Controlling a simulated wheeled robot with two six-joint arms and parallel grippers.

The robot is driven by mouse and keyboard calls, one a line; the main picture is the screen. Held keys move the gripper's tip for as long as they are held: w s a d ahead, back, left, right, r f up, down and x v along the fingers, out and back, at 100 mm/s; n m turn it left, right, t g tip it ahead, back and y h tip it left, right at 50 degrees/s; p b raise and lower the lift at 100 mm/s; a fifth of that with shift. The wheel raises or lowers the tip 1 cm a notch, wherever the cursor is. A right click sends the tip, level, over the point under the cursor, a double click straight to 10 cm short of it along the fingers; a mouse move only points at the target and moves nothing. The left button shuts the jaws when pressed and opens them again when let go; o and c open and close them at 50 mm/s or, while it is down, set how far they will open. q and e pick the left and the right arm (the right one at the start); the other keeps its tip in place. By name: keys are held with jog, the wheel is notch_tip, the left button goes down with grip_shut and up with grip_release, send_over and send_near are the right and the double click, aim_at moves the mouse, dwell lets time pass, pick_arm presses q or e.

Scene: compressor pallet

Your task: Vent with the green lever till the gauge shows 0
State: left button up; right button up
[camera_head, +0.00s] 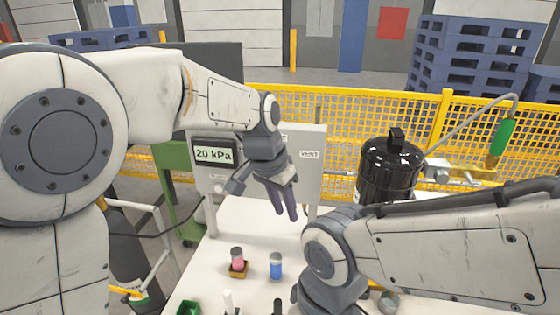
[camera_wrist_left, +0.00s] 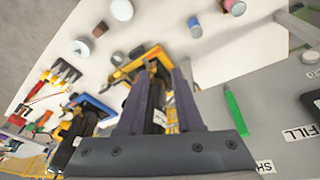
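The gauge display (camera_head: 215,154) on the light panel appears to read 20 kPa. A VENT label (camera_head: 308,154) is on the panel's right side. My left gripper (camera_head: 284,203) hangs in front of the panel with its fingers down, apart and empty. In the left wrist view its fingers (camera_wrist_left: 162,92) are spread. The green lever (camera_wrist_left: 236,112) stands at the grey panel, to the right of the fingers and apart from them. In the head view my left wrist seems to hide it. My right gripper (camera_head: 332,296) is at the bottom edge, its fingertips not clear.
A black tank (camera_head: 390,168) stands at right with a hose and green grip (camera_head: 502,137). A pink-topped item (camera_head: 237,260) and a blue one (camera_head: 276,266) stand on the white table (camera_head: 215,262). A yellow mesh fence (camera_head: 350,120) runs behind.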

pick_arm(q)
jog(key=w+a+r+t+p, duration=0.1)
jog(key=w+a+r, duration=0.1)
jog(key=w, duration=0.7)
jog(key=w+a+r+p, duration=0.2)
jog(key=w, duration=0.6)
jog(key=shift+m+t+h, duration=0.3)
jog(key=shift+m, duration=0.1)
jog(key=p+x, duration=0.1)
jog(key=x, duration=0.6)
jog(key=p+x, duration=0.1)
jog(key=x, duration=0.2)
jog(key=shift+w+f+p, duration=0.25)
jog(key=shift+w+p, duration=0.05)
jog(key=shift+w, duration=0.1)
grip_shut()
